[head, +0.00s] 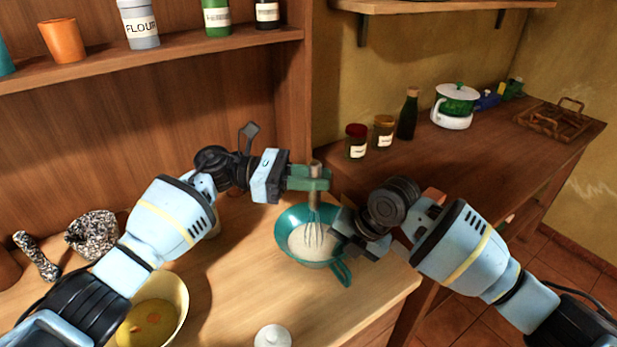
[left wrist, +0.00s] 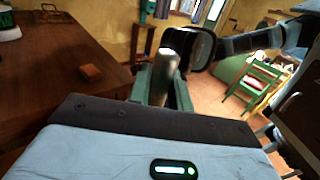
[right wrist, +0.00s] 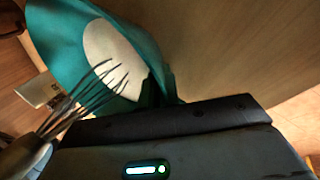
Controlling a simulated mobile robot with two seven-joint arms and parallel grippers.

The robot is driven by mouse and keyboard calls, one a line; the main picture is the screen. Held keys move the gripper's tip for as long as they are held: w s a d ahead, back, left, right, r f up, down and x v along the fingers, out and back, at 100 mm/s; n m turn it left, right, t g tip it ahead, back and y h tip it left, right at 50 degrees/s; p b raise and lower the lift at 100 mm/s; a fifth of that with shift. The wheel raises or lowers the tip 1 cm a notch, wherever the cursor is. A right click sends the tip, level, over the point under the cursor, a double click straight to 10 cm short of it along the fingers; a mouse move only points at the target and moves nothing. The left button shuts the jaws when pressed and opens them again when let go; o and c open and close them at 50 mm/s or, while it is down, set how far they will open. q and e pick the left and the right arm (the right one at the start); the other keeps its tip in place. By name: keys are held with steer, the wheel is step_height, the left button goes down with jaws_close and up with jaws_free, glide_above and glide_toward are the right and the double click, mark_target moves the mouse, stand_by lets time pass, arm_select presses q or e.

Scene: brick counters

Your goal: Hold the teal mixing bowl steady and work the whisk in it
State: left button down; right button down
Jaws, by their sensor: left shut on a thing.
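The teal mixing bowl (head: 291,220) stands on the wooden counter, with white contents inside and its loop handle toward the front right. The whisk (head: 314,234) stands upright with its wires in the bowl. My left gripper (head: 311,179) is shut on the whisk's handle above the bowl; the handle's end also shows between the fingers in the left wrist view (left wrist: 166,62). My right gripper (head: 345,236) is at the bowl's right rim. In the right wrist view, the bowl (right wrist: 62,40) and the whisk wires (right wrist: 95,95) are close. The right fingertips are mostly hidden, so their grip is unclear.
A yellow bowl (head: 173,290), a speckled mortar (head: 92,232) and a white lidded item (head: 272,337) share the counter. Jars (head: 357,142), a dark bottle (head: 408,118), a green-white pot (head: 455,107) and a wooden tray (head: 550,120) stand on the darker counter at right.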

arm_select(q)
steer(key=shift+w+d, duration=0.1)
steer(key=shift+d, duration=0.1)
steer(key=shift+r, duration=4.65)
arm_select(e)
steer(key=c, duration=1.6)
jaws_free()
steer(key=shift+o, duration=0.2)
steer(key=v, duration=1.2)
